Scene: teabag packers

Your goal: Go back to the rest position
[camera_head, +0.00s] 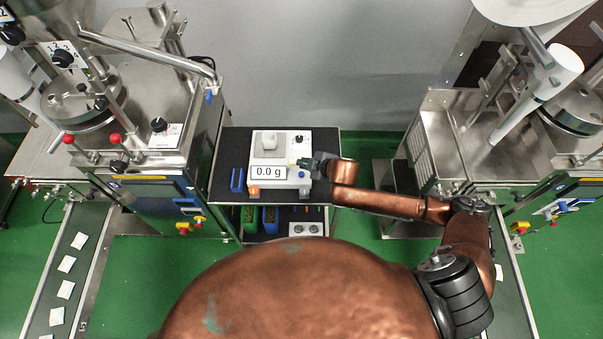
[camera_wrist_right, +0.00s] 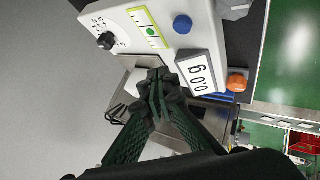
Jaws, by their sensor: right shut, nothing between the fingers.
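My right gripper (camera_head: 308,163) is at the right side of the white scale (camera_head: 266,178), close to its dial; whether it touches the scale I cannot tell. In the right wrist view the dark green fingers (camera_wrist_right: 157,82) are together with nothing between them, and the scale (camera_wrist_right: 160,22) and its display (camera_wrist_right: 199,75) are close by. The display reads 0.0 g in the head view. My right arm reaches in from the right. My left gripper is not in view.
The scale stands on a black-topped cart (camera_head: 228,160) with green and blue bins below. Steel packing machines stand left (camera_head: 165,90) and right (camera_head: 455,125). A conveyor (camera_head: 62,290) at left carries several white teabags.

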